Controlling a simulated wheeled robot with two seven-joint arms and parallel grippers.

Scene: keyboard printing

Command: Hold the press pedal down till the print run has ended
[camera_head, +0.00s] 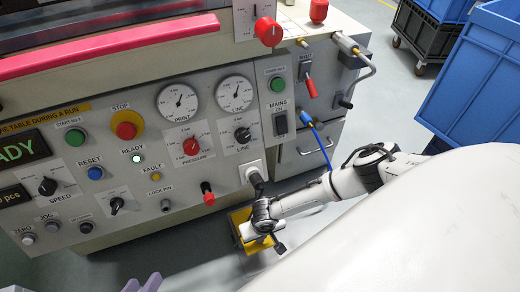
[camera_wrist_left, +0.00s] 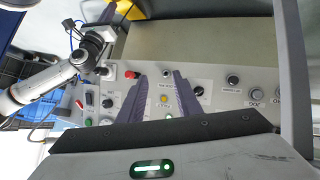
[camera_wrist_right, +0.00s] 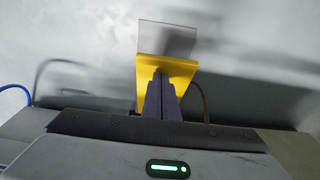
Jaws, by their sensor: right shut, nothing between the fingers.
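The yellow press pedal (camera_head: 238,219) is on the floor at the front of the press, partly hidden by my right wrist in the head view. In the right wrist view the yellow pedal (camera_wrist_right: 184,66) has a grey plate (camera_wrist_right: 168,38) beyond it. My right gripper (camera_wrist_right: 161,80) is shut and empty, with its fingertips in front of the yellow part; I cannot tell whether they touch it or whether it is pressed. My left gripper (camera_wrist_left: 163,78) is open and empty before the control panel; its purple fingertips (camera_head: 142,283) show at the head view's bottom edge.
The press panel (camera_head: 150,145) fills the left, with buttons, knobs and dials. The display (camera_head: 24,149) shows "ADY" in green, and the READY lamp (camera_head: 137,158) glows green. Blue crates (camera_head: 480,75) stand at right. A blue hose (camera_head: 322,145) hangs near my right arm.

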